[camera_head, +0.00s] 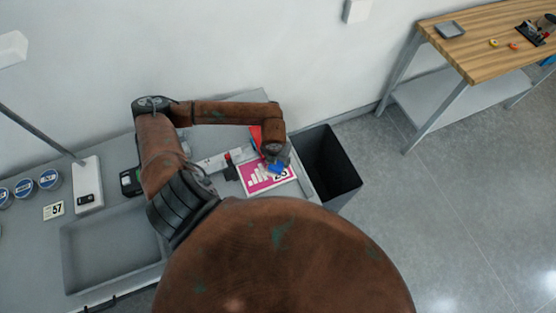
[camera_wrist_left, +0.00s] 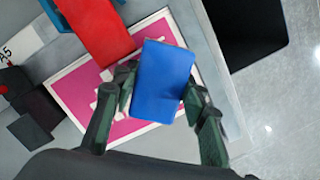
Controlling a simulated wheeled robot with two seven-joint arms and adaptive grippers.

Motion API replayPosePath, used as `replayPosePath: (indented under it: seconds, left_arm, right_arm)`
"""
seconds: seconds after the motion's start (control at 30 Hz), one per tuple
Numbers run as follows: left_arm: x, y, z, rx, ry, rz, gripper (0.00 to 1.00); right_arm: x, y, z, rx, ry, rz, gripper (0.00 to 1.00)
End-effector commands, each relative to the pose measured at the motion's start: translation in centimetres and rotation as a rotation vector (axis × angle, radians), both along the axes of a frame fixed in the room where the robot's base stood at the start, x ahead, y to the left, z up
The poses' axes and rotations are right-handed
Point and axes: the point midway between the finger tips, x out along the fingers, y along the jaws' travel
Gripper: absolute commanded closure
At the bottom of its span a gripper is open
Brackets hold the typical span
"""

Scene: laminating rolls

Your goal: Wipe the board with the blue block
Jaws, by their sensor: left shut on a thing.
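The blue block (camera_wrist_left: 162,82) is between the fingers of my left gripper (camera_wrist_left: 160,100), which is shut on it. In the head view the blue block (camera_head: 277,168) shows at the end of my left arm, over the right part of the board. The board (camera_head: 254,181) is pink with a white border and white bar shapes; in the left wrist view the board (camera_wrist_left: 75,92) is partly covered by the block and fingers. I cannot tell whether the block touches the board. My right gripper is not in view.
A red object (camera_wrist_left: 96,28) overlaps the board's upper edge. A black bin (camera_head: 328,165) stands right of the table. A grey tray (camera_head: 112,250), a white device (camera_head: 88,185) and several round tins (camera_head: 49,179) are on the left. A wooden table (camera_head: 490,50) stands far right.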

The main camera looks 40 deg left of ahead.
Motion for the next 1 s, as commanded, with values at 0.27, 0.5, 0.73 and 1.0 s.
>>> replayPosePath:
  seconds: [0.27, 0.5, 0.73, 1.0]
  left_arm:
    - [0.0, 0.0, -0.1, 0.0, 0.0, 0.0, 0.79]
    - [0.0, 0.0, -0.5, 0.0, 0.0, 0.0, 0.79]
    - [0.0, 0.0, -1.0, 0.0, 0.0, 0.0, 0.79]
    - [0.0, 0.0, -1.5, 0.0, 0.0, 0.0, 0.79]
  right_arm:
    - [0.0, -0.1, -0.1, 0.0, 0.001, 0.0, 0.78]
    - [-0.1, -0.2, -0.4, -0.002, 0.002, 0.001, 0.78]
    - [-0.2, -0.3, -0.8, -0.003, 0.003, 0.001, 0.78]
    - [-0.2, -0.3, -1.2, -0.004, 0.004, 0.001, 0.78]
